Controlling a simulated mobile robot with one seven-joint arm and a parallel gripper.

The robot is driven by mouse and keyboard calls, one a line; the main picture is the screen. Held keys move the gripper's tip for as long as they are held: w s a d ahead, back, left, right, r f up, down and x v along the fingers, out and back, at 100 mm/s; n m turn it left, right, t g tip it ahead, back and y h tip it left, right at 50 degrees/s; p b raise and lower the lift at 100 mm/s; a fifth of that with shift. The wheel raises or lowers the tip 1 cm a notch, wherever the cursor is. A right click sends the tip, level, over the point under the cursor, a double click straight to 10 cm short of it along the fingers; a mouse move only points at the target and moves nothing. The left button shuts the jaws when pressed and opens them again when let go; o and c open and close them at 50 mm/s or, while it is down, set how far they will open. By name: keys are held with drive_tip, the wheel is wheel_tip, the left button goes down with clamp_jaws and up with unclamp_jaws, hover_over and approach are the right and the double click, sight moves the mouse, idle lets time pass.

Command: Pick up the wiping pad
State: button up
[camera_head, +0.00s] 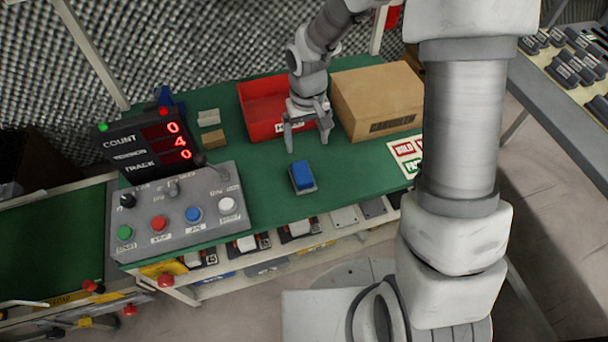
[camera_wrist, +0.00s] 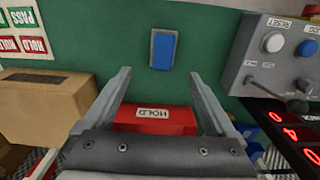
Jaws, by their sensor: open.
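The wiping pad (camera_head: 302,176) looks like a blue block on a thin grey base and lies on the green tabletop. It also shows in the wrist view (camera_wrist: 163,50), near the top middle, beyond the fingertips. My gripper (camera_head: 308,144) is open and empty, above the table in front of the red bin. In the wrist view its two fingers (camera_wrist: 160,82) are spread wide, with the pad in line with the gap between them. The pad is apart from the fingers and nothing covers it.
A red bin (camera_head: 256,122) and a cardboard box (camera_head: 378,100) stand behind the pad. A grey control panel (camera_head: 180,215) with buttons and a counter display (camera_head: 150,142) stand at left. A label sheet (camera_head: 405,150) lies at right. The green table (camera_head: 262,205) around the pad is clear.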

drive_tip(key=b, duration=0.2)
hover_over(303, 174)
drive_tip(key=f, duration=0.6)
drive_tip(key=d+f, duration=0.1)
drive_tip(key=f, duration=0.3)
drive_tip(key=shift+s, duration=0.1)
drive_tip(key=f+b, duration=0.1)
drive_tip(key=f, duration=0.1)
drive_tip(key=a+f+b, duration=0.1)
drive_tip(key=f, duration=0.2)
drive_tip(key=shift+f, duration=0.15)
drive_tip(key=c, duration=1.2)
drive_tip(key=shift+w+r+p, duration=0.2)
drive_tip(key=shift+r+p, duration=0.1)
drive_tip(key=shift+r, duration=0.3)
drive_tip(key=r, duration=0.1)
drive_tip(key=r+p, duration=0.1)
drive_tip(key=s+r, duration=0.1)
drive_tip(key=r, duration=0.1)
drive_tip(key=shift+d, duration=0.4)
drive_tip(key=s+d+r, duration=0.2)
drive_tip(key=s+d+r+p, duration=0.1)
drive_tip(key=s+d+r, duration=0.1)
drive_tip(key=s, duration=0.1)
drive_tip(key=s+d+r+p, duration=0.1)
drive_tip(key=s+d+r, duration=0.1)
drive_tip(key=s, duration=0.1)
drive_tip(key=shift+s+d, duration=0.1)
drive_tip(key=shift+d, duration=0.2)
